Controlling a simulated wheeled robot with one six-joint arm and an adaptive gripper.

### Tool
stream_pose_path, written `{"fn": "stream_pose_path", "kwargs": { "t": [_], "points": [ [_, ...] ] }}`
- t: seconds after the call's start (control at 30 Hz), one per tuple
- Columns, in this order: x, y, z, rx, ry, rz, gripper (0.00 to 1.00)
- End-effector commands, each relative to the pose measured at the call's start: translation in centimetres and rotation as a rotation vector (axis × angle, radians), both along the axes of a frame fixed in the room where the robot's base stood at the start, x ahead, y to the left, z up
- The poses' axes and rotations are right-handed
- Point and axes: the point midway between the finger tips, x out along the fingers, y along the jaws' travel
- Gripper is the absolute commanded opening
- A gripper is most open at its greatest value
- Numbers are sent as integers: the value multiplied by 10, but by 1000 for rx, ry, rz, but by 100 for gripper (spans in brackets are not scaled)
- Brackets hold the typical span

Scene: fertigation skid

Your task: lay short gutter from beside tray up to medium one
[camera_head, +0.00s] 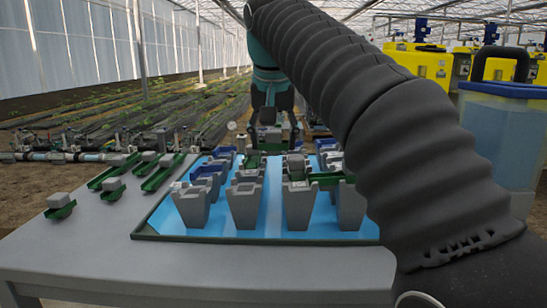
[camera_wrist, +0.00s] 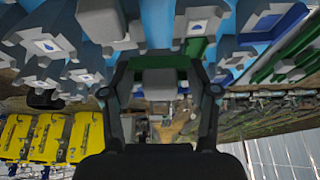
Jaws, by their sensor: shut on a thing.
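My gripper (camera_head: 276,133) hangs over the far part of the tray, shut on a short green gutter that carries a grey block. In the wrist view the held gutter (camera_wrist: 186,74) lies between the two fingers, with its grey block (camera_wrist: 160,84) in the middle. The tray (camera_head: 185,238) has a blue floor and a dark rim, and holds rows of grey and blue notched supports. A green gutter (camera_head: 325,178) lies across supports at the right of the tray. Another green gutter (camera_head: 253,160) lies farther back. I cannot tell which is the medium one. My arm hides the tray's right side.
On the grey table (camera_head: 150,265), left of the tray, lie several green gutters with grey blocks, including a short one (camera_head: 61,209) near the left edge. Notched supports (camera_head: 245,205) stand close together in the tray. Pipework (camera_head: 70,156) runs behind the table.

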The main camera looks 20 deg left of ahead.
Motion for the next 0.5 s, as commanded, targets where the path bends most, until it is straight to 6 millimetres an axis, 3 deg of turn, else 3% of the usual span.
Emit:
{"fn": "stream_pose_path", "kwargs": {
  "t": [0.03, 0.13, 0.5],
  "points": [
    [-1, 0, -13, 0, 1, 0, 25],
    [-1, 0, -24, 0, 0, 0, 25],
    [-1, 0, -26, 0, 0, 0, 25]
  ]
}}
